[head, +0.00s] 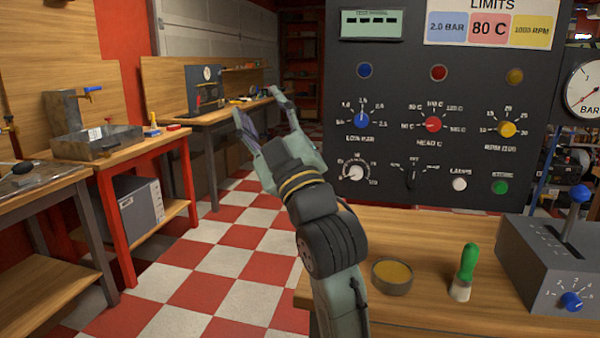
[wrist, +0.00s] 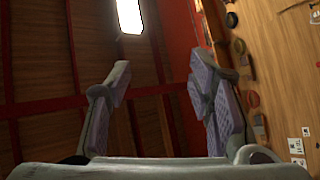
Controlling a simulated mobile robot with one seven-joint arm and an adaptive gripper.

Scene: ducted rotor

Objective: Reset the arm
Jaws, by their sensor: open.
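My gripper (head: 258,112) is raised in the middle of the head view, its two fingers spread apart with nothing between them. It is to the left of the dark control panel (head: 395,185), in the air above and beyond the wooden bench (head: 430,225). In the wrist view my gripper (wrist: 158,85) shows both pale purple finger pads wide apart and empty. My arm rises from the bottom of the head view, in front of the bench's left end.
A round tin (head: 392,278), a green-handled brush (head: 466,272) and a grey lever box (head: 560,260) stand on the bench. The panel carries blue, red and yellow knobs. Workbenches (head: 135,150) line the left wall. The checkered floor (head: 220,270) between is clear.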

